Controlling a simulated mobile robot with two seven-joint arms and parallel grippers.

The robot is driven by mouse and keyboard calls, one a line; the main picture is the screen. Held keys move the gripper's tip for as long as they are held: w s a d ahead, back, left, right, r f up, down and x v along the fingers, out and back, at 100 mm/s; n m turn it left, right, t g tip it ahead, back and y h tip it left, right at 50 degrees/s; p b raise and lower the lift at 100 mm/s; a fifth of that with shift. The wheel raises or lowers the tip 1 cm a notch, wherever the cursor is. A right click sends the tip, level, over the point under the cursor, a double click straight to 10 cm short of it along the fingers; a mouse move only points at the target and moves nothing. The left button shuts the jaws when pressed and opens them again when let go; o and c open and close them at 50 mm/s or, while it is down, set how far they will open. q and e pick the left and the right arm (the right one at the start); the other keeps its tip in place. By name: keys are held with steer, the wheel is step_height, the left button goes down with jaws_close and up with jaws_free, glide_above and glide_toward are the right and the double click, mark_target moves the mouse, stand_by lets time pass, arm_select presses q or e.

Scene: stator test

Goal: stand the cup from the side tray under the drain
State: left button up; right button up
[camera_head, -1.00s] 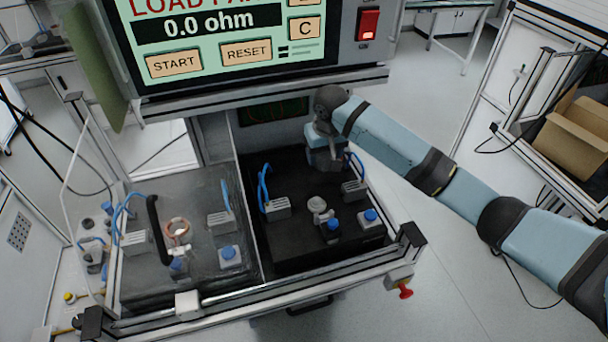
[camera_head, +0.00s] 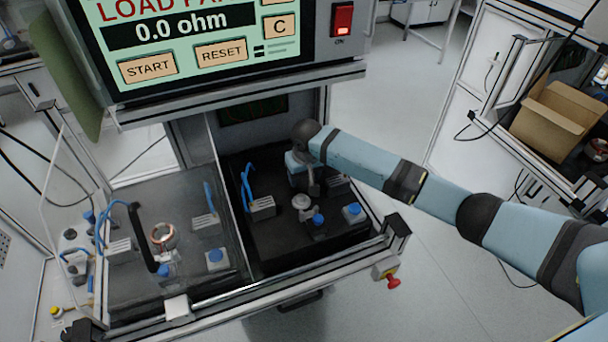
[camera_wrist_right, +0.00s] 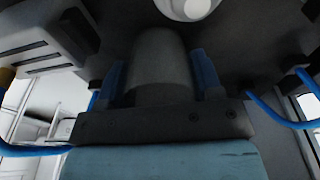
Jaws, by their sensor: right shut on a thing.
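My right gripper (camera_wrist_right: 160,85) is shut on a dark grey cylindrical thing (camera_wrist_right: 158,65), with a blue finger at each side. It may be the cup; its far end and inside are hidden. In the head view my right gripper (camera_head: 312,183) is low over the dark right bay, just behind a pale round fixture (camera_head: 301,203). A pale round part (camera_wrist_right: 188,6) shows at the top of the wrist view, beyond the held thing and apart from it. I cannot identify the drain or the side tray. My left gripper is not in view.
The right bay (camera_head: 283,262) holds grey blocks with blue hoses (camera_head: 246,185) and a blue-topped block (camera_head: 353,212). The left bay holds a copper ring (camera_head: 163,236). The screen housing (camera_head: 240,97) overhangs behind. A metal rail (camera_head: 320,264) runs along the front.

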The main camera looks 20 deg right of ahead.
steer(key=o, duration=0.9)
steer(key=shift+f, duration=0.1)
